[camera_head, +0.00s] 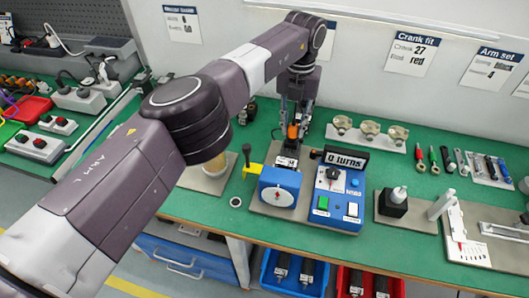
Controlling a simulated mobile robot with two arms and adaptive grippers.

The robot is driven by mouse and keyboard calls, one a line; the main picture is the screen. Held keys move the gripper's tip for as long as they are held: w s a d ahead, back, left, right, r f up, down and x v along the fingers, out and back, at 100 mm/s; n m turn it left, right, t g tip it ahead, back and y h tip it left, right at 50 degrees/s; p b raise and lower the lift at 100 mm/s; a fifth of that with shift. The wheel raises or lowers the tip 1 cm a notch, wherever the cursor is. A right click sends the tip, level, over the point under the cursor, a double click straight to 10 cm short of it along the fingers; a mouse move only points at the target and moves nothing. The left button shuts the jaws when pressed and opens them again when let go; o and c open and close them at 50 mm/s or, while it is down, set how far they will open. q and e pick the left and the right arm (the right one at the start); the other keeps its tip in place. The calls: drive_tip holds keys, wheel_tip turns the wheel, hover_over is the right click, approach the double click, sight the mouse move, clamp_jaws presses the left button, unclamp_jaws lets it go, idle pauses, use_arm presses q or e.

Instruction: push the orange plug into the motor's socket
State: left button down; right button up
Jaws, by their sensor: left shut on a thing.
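The blue motor (267,178) with a white round face stands on a grey plate on the green bench, near the middle of the view. My left gripper (297,122) points down just behind and above the motor, shut on the orange plug (292,131). Only a small orange part of the plug shows between the fingers. A small white label (286,162) is on top of the motor, below the gripper. The socket is too small and too hidden to make out, so I cannot tell whether the plug touches it. My right gripper is not in view.
A blue control box (336,200) with a "0 turns" display (343,158) stands close right of the motor. Three metal parts (370,130) and several tools (447,158) lie to the right.

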use_arm(q)
drive_tip(key=shift+f+b, duration=0.55)
idle(1.1)
drive_tip(key=c, duration=1.7)
unclamp_jaws()
drive_tip(key=shift+o, duration=0.2)
drive_tip(key=shift+r, duration=0.15)
drive_tip(key=shift+r+p, duration=1.5)
drive_tip(key=shift+r, duration=0.9)
drive_tip(key=o, duration=0.6)
drive_tip(key=shift+c, duration=0.2)
